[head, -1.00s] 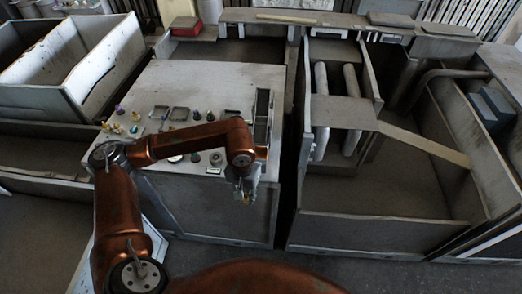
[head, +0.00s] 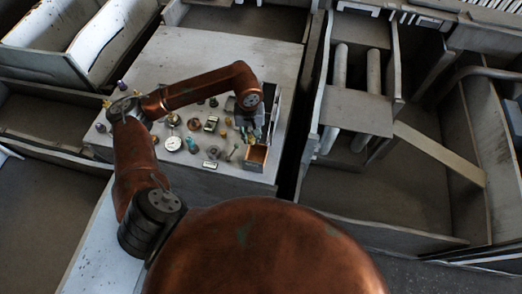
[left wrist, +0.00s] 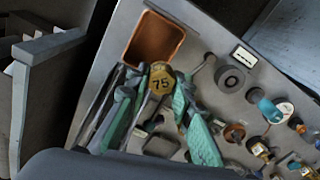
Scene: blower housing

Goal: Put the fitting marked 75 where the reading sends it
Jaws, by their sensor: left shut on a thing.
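The fitting marked 75 (left wrist: 161,80) shows its yellow-brown marked face in the left wrist view. My left gripper (left wrist: 158,92) is shut on it, between green-padded fingers. In the head view my left gripper (head: 250,122) is over the right side of the grey bench top (head: 225,52), and the fitting is hard to make out there. An open copper-coloured box (head: 256,154) is just in front of the gripper; it also shows just beyond the fitting in the left wrist view (left wrist: 154,38). A white round dial (head: 173,143) stands on the bench; its reading is too small to tell. My right gripper is out of view.
A label plate (head: 210,165) is at the bench's front edge. A dark ring (left wrist: 231,79) lies near the box. Walled bays with pipes (head: 339,95) are on the right.

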